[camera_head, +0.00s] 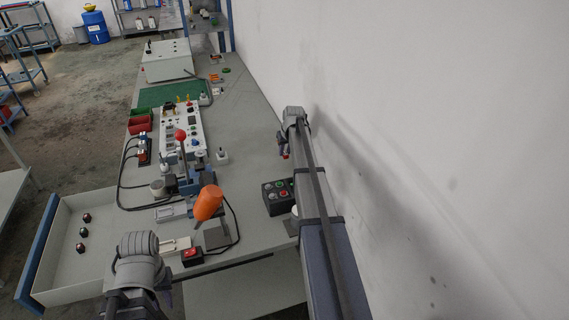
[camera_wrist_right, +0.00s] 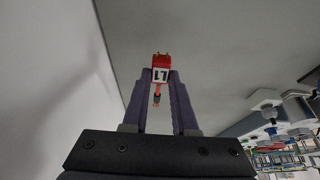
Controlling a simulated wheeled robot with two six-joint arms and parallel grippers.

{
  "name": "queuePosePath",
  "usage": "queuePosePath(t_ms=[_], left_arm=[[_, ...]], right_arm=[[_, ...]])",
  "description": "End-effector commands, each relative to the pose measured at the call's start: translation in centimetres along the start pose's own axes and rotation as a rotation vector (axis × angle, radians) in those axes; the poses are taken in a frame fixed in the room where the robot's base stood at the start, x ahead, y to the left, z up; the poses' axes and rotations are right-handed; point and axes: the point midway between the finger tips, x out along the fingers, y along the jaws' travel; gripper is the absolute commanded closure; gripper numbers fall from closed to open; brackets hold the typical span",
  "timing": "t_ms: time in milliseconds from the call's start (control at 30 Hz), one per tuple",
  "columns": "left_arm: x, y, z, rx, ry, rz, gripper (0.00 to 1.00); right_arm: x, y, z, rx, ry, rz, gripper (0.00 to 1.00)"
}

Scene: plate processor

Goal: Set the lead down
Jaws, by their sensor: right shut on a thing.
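The lead (camera_wrist_right: 161,61) shows in the right wrist view as a small red piece with a white tag marked "L1" and a thin tip. My right gripper (camera_wrist_right: 161,82) is shut on it, one dark finger on each side. In the head view my right gripper (camera_head: 284,150) is over the far right side of the bench, near the wall, and a bit of red shows at its tip. Whether the lead touches the bench cannot be told. My left gripper (camera_head: 163,290) is at the near left, mostly hidden behind its own wrist, so its fingers cannot be judged.
The grey bench (camera_head: 245,110) has bare room left of my right gripper. A button box (camera_head: 278,196) sits close to my right arm. An orange-headed device (camera_head: 208,203), a red switch (camera_head: 192,256), a white panel (camera_head: 182,130) and an open drawer (camera_head: 75,285) lie to the left.

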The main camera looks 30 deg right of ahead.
Motion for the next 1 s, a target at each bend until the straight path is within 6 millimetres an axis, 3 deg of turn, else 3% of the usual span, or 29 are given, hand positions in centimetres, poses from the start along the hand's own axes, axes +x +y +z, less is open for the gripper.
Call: queuePosePath(t_ms=[167,467,900,933,1000], left_arm=[[0.4,0.0,0.0,0.0,0.0,0.0,0.73],[3.7,0.4,-0.2,0.0,0.0,0.0,0.73],[4.0,0.4,-0.2,0.0,0.0,0.0,0.73],[3.9,0.4,-0.2,0.0,0.0,0.0,0.73],[3.9,0.4,-0.2,0.0,0.0,0.0,0.73]], right_arm=[[0.4,0.0,0.1,0.0,0.0,0.0,1.0],[3.5,0.0,1.4,0.0,0.0,0.0,1.0],[3.8,0.0,1.6,0.0,0.0,0.0,1.0],[3.6,0.0,1.5,0.0,0.0,0.0,0.72],[3.6,0.0,1.5,0.0,0.0,0.0,0.64]])
